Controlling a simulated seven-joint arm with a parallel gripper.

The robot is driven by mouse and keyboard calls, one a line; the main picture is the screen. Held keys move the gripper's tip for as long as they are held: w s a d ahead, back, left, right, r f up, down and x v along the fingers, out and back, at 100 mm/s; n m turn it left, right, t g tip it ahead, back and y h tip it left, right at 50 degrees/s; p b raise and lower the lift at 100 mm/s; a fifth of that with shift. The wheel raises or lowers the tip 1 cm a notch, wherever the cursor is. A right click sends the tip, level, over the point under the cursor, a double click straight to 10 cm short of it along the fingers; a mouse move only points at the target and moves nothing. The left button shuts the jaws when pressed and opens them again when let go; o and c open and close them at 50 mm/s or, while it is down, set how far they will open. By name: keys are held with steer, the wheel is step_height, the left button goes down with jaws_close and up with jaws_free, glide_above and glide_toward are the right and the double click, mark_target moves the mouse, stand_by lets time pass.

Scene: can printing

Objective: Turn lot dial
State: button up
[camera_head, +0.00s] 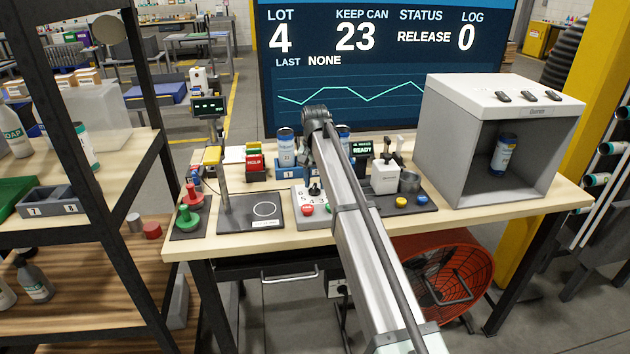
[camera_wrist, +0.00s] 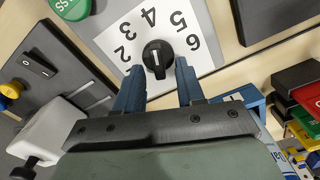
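The lot dial (camera_wrist: 158,58) is a black knob on a white plate marked with numbers; 2 to 6 are readable in the wrist view. Its white mark points roughly toward the 4. In the head view the dial (camera_head: 315,188) shows small on a light control box. My gripper (camera_wrist: 159,68) is open, with one blue finger on each side of the knob and gaps between fingers and knob. In the head view my arm reaches over the bench and hides the fingers. The big screen (camera_head: 385,65) reads LOT 4, KEEP CAN 23, STATUS RELEASE, LOG 0, LAST NONE.
A red button (camera_head: 307,210) sits in front of the dial, and a green button (camera_wrist: 70,8) is near the plate. A black pad (camera_head: 240,218) lies left of the box. A grey booth (camera_head: 450,150) holding a can (camera_head: 503,155) stands at the right.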

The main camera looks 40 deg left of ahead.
mark_target(315, 184)
step_height(315, 184, up, 14)
steer(key=shift+f, duration=0.15)
stand_by(0.4)
stand_by(0.4)
